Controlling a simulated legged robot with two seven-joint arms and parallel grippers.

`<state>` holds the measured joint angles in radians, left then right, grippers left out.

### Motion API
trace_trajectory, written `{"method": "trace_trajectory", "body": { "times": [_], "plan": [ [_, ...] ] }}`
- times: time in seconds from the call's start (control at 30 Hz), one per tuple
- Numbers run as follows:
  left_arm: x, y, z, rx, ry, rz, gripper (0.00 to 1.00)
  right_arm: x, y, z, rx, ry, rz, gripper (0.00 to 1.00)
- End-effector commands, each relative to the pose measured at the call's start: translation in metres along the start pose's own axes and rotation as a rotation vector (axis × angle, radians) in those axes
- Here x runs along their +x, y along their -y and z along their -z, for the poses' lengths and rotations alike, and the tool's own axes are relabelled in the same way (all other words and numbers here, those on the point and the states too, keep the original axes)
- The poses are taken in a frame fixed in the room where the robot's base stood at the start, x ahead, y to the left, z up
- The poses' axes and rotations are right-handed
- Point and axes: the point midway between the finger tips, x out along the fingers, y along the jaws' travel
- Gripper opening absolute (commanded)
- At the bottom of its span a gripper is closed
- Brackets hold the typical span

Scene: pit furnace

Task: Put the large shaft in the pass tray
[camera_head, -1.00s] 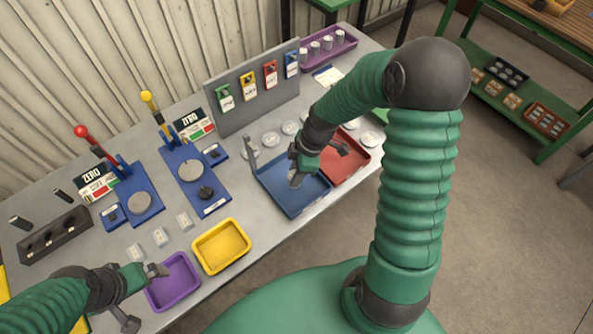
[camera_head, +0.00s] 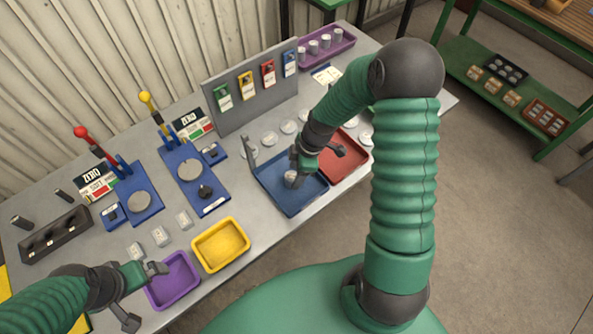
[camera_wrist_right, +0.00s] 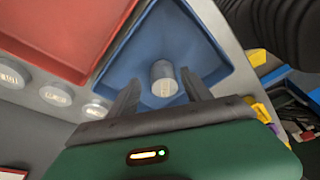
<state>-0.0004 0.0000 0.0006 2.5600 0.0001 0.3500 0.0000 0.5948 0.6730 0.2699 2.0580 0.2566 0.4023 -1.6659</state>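A silver-grey cylinder, which looks like the large shaft (camera_head: 291,177), is in the blue tray (camera_head: 313,194) near the middle of the bench. It also shows in the right wrist view (camera_wrist_right: 163,80), resting on the blue tray floor. My right gripper (camera_head: 301,163) is over the blue tray. In the right wrist view its two fingers (camera_wrist_right: 160,92) are spread, with the cylinder between them and a gap on each side. My left gripper (camera_head: 157,269) is above the bench by the purple tray (camera_head: 160,304); its fingers are too small to judge. No tray is legibly marked pass.
A red tray (camera_head: 355,168) adjoins the blue one. A yellow tray (camera_head: 221,263) is to the left. Several pale discs (camera_head: 288,127) lie behind the blue tray. Blue lever gauges (camera_head: 195,180) and a grey tag panel (camera_head: 255,105) stand farther back. A purple tray of cylinders (camera_head: 335,50) is at the far end.

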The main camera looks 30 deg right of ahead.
Motion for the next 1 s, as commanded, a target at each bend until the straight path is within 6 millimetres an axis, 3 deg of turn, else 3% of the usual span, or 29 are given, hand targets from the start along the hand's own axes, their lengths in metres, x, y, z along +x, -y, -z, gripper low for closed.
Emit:
{"method": "trace_trajectory", "body": {
  "times": [0.27, 0.6, 0.73, 0.87, 1.0],
  "plan": [
    [-0.001, 0.000, 0.000, -0.001, 0.000, 0.000, 1.00, -0.008, 0.000, 0.001, -0.002, -0.001, -0.002, 0.57],
    [0.003, 0.000, -0.001, -0.001, 0.000, 0.000, 1.00, -0.089, -0.002, -0.001, -0.001, -0.001, -0.006, 0.57],
    [0.003, 0.000, -0.001, -0.001, 0.000, 0.000, 1.00, -0.112, -0.002, 0.000, -0.001, -0.001, -0.003, 0.57],
    [0.003, 0.000, -0.001, -0.001, 0.000, 0.000, 1.00, -0.120, 0.003, 0.003, 0.019, 0.010, -0.001, 0.57],
    [0.003, 0.000, -0.001, -0.001, 0.000, 0.000, 1.00, -0.113, 0.032, 0.019, 0.218, 0.083, -0.035, 0.57]
  ]
}}
